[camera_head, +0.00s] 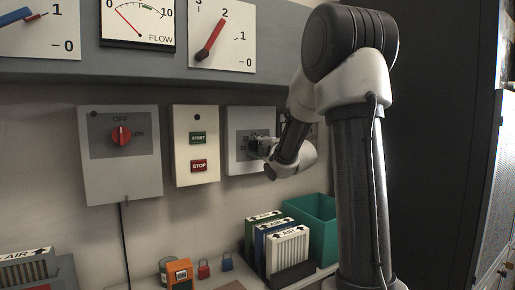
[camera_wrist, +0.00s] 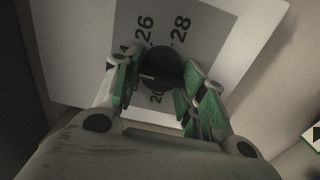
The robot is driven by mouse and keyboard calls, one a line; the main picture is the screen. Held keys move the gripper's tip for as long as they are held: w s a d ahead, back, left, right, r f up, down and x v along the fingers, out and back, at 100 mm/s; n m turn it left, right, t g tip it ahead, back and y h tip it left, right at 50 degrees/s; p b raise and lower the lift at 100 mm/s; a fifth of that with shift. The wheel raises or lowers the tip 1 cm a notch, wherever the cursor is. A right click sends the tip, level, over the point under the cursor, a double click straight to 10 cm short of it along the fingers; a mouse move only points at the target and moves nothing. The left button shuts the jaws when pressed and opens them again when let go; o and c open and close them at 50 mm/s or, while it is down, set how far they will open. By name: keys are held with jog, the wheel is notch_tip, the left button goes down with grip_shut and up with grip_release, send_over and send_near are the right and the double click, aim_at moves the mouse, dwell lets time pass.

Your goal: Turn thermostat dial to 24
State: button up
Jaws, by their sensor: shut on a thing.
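The thermostat is a pale box (camera_head: 237,118) with a dark grey scale plate on the wall, right of the start/stop box. Its round black dial (camera_wrist: 160,68) shows in the wrist view, with the numbers 26 and 28 above it and part of a 20 below. A light line on the dial points left in that view; the number it meets is hidden by a finger. My gripper (camera_wrist: 160,88) is shut on the dial, with a green-padded finger at each side. In the head view my gripper (camera_head: 264,147) covers the dial's right part.
A grey box with a red OFF/ON knob (camera_head: 122,135) and a box with START and STOP buttons (camera_head: 198,166) hang to the left. Below are air filters (camera_head: 289,250), a teal bin (camera_head: 313,222) and small padlocks (camera_head: 203,268). Gauges line the shelf above.

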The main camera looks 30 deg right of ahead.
jog(key=shift+f, duration=0.1)
jog(key=o, duration=1)
jog(key=s, duration=1.2)
jog(key=shift+d, duration=0.2)
